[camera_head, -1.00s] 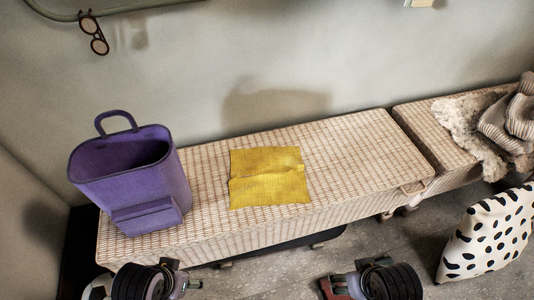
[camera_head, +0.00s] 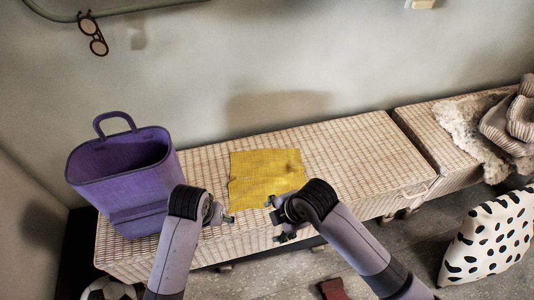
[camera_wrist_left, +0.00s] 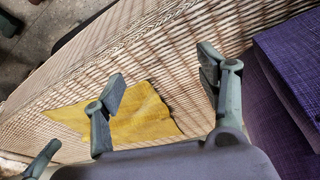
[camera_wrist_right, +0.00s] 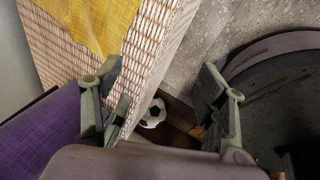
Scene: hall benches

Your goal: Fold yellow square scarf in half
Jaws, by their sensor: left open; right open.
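The yellow scarf (camera_head: 262,176) lies on the wicker bench top, roughly square, with a crease or ridge across it. Its near edge is partly hidden by my right gripper (camera_head: 278,218), which is open and empty at the bench's front edge, near the scarf's lower right corner. My left gripper (camera_head: 222,214) is open and empty, by the scarf's lower left side. In the left wrist view the scarf (camera_wrist_left: 125,115) shows behind and between the open fingers. In the right wrist view the scarf (camera_wrist_right: 95,22) shows at the upper left, beyond the fingers.
A purple bag (camera_head: 120,165) stands on the bench (camera_head: 345,150) left of the scarf, close to my left arm. A second bench at the right holds a fluffy cloth (camera_head: 465,130). A spotted pillow (camera_head: 488,240) and a football (camera_head: 108,290) are low down. The bench right of the scarf is clear.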

